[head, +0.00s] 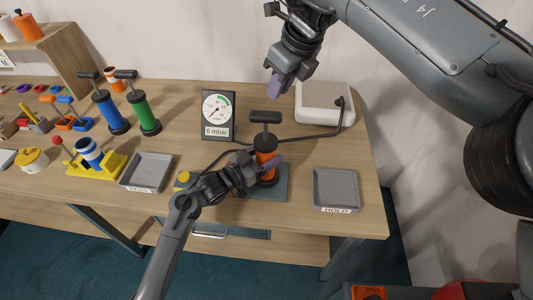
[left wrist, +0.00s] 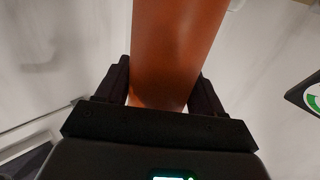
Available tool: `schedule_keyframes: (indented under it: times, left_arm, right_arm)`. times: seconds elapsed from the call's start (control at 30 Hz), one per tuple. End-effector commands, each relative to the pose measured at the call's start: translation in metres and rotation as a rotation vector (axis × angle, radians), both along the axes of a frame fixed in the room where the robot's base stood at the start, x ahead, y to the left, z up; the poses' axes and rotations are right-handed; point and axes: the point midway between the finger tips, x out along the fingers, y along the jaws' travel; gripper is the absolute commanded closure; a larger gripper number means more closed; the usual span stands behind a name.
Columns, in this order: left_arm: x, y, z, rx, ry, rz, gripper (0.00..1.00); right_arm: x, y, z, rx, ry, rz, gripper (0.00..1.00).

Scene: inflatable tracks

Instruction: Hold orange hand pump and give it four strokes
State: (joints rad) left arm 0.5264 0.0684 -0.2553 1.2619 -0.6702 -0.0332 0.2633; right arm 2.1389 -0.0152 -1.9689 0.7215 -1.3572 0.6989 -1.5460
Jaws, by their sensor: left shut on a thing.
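The orange hand pump (head: 265,143) stands upright on a grey base plate (head: 283,183) near the front of the table. Its black T-handle (head: 265,117) is at the top, a little above the black cap. My left gripper (head: 267,168) is shut around the lower part of the orange barrel. In the left wrist view the orange barrel (left wrist: 175,50) stands between the two dark fingers. My right gripper (head: 278,84) hangs in the air above and behind the pump handle, apart from it; its finger opening cannot be made out.
A gauge (head: 217,115) reading 0 mbar stands left of the pump. A white box (head: 324,103) with a dark hose lies behind. A grey HOLD tray (head: 336,188) is at right, another tray (head: 147,171) at left. Blue (head: 106,106) and green (head: 143,110) pumps stand farther left.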

Motion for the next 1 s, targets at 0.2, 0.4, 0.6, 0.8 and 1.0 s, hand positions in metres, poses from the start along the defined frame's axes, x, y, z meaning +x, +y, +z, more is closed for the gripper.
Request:
schedule_keyframes:
  times: [0.2, 0.4, 0.6, 0.8, 1.0]
  left_arm:
    - [0.0, 0.0, 0.0, 0.0, 0.0, 0.0, 0.83]
    - [0.0, 0.0, 0.0, 0.0, 0.0, 0.0, 0.83]
    - [0.0, 0.0, 0.0, 0.0, 0.0, 0.0, 0.83]
    - [0.0, 0.0, 0.0, 0.0, 0.0, 0.0, 0.83]
    - [0.0, 0.0, 0.0, 0.0, 0.0, 0.0, 0.83]
  right_arm:
    - [0.0, 0.0, 0.0, 0.041, 0.043, -0.163, 1.0]
    - [0.0, 0.0, 0.001, 0.124, 0.132, -0.491, 1.0]
    - [0.004, -0.005, 0.004, 0.236, 0.236, -0.909, 1.0]
    - [0.008, -0.008, 0.008, 0.352, 0.339, -1.331, 1.0]
    - [0.013, -0.01, 0.01, 0.471, 0.439, -1.755, 1.0]
